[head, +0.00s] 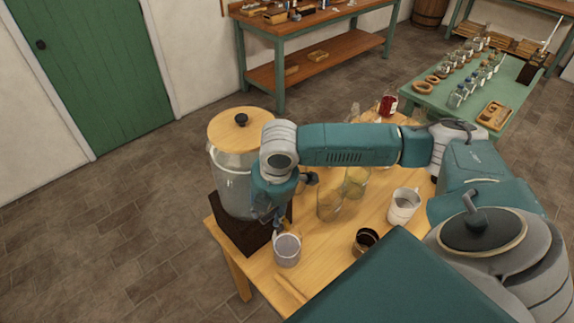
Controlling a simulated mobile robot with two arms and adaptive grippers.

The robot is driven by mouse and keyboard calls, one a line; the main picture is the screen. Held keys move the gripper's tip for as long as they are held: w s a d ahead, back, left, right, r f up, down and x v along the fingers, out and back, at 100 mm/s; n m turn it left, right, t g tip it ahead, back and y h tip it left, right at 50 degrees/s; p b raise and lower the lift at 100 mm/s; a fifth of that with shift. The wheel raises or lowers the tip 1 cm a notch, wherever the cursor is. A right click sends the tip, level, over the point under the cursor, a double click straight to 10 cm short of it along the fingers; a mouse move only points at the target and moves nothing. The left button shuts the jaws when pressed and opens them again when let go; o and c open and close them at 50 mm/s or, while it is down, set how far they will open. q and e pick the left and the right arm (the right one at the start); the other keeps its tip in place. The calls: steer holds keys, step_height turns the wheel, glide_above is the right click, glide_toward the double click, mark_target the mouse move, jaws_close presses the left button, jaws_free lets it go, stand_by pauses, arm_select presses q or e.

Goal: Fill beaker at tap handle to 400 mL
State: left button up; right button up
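A large clear dispenser (230,178) with a wooden lid (241,127) stands on a dark wooden block (240,233) at the table's left corner. A beaker (287,252) stands upright on the table in front of the block, below the tap area. Its fill level and markings are too small to read. My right gripper (277,215) points down at the dispenser's front, just above and behind the beaker. The gripper and wrist mostly hide the tap and its handle, so I cannot tell whether the fingers touch it. My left gripper is out of view.
On the wooden table (330,252) stand amber glass vessels (328,205), a white mug (403,206), a dark cup (365,241) and a red-labelled jar (387,105). A green table (425,94) with several bottles is behind. The floor at left is clear.

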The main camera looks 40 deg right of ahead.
steer(key=o, duration=1)
steer(key=shift+c, duration=0.2)
steer(key=shift+r, duration=0.1)
